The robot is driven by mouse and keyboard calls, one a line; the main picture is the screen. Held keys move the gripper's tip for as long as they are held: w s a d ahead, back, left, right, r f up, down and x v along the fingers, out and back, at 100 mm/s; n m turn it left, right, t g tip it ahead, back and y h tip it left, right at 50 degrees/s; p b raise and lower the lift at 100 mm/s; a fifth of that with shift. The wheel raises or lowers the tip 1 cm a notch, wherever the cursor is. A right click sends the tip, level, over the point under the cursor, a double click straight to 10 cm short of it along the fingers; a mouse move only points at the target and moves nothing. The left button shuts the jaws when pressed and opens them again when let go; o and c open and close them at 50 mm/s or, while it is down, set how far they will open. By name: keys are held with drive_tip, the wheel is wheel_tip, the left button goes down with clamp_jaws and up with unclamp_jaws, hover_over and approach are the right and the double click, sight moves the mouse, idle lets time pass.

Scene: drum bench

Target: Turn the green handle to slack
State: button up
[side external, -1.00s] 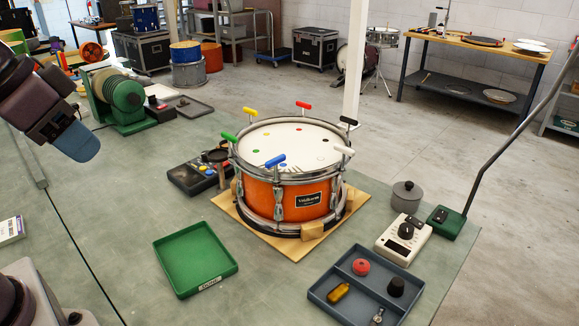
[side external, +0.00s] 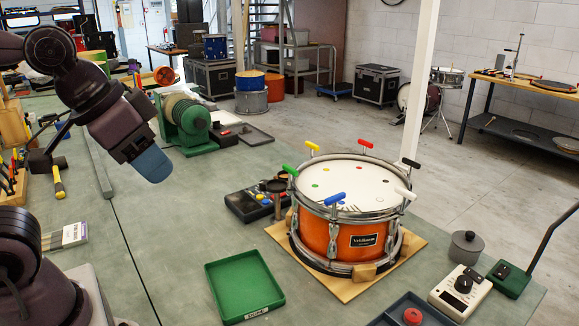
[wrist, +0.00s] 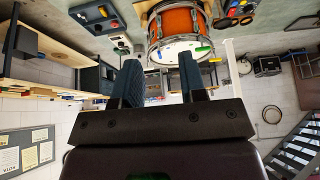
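The orange drum (side external: 328,238) with a white head stands on a wooden board in the side external view. Coloured T-shaped handles ring its rim. The green handle (side external: 290,170) is at the rim's left, between the yellow handle (side external: 312,146) and the blue handle (side external: 335,198). My gripper (side external: 153,166), with blue fingertips, hangs in the air well left of the drum, touching nothing. In the wrist view the fingers (wrist: 160,78) are spread apart with nothing between them.
A black box with coloured buttons (side external: 247,205) sits left of the drum. An empty green tray (side external: 243,286) is in front. A grey lidded pot (side external: 466,247), a white device with a dial (side external: 461,292) and a dark tray (side external: 419,318) are at the right.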

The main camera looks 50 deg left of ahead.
drive_tip(key=m+g, duration=0.6)
drive_tip(key=m, duration=0.7)
hover_over(290, 167)
wheel_tip(290, 167, down, 6)
drive_tip(key=shift+s+a+r, duration=0.1)
drive_tip(key=shift+s, duration=0.05)
drive_tip(key=f+m, duration=0.1)
drive_tip(key=f, duration=0.2)
drive_tip(key=f+m, duration=0.2)
drive_tip(key=f, duration=0.1)
drive_tip(key=f+m, duration=0.2)
drive_tip(key=f, duration=0.2)
drive_tip(key=shift+w+f, duration=0.1)
drive_tip(key=shift+w, duration=0.1)
clamp_jaws()
